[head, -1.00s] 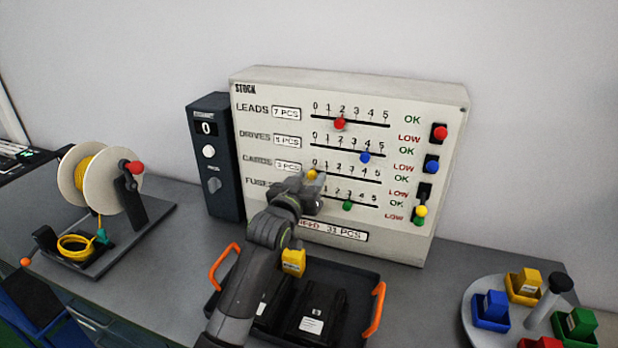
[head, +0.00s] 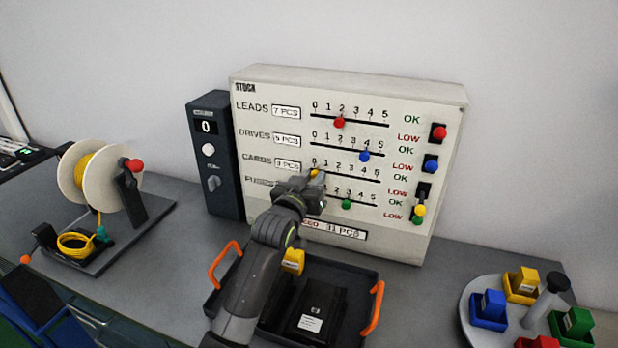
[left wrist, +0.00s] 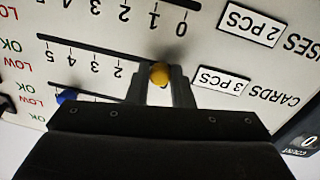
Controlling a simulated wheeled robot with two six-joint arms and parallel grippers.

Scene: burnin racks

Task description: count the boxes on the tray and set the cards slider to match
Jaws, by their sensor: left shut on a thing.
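My left gripper (head: 316,180) is shut on the yellow cards slider knob (left wrist: 159,74), which shows between its two fingers in the left wrist view. In the head view the knob is near the 0 end of the cards row, partly hidden by the gripper. The black tray (head: 362,272) with orange handles lies in front of the stock panel (head: 420,110). A dark box (head: 322,308) with a white label lies in it, with another dark shape beside it, partly hidden by my arm. A yellow block (head: 293,261) shows beside my arm; its support is unclear. My right gripper is not in view.
A red knob (head: 340,123), blue knob (head: 364,156) and green knob (head: 347,204) sit on the other rows. A dark counter unit (head: 212,170) reading 0 and a cable reel (head: 100,180) stand left. A round turntable (head: 470,335) with coloured bins is at right.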

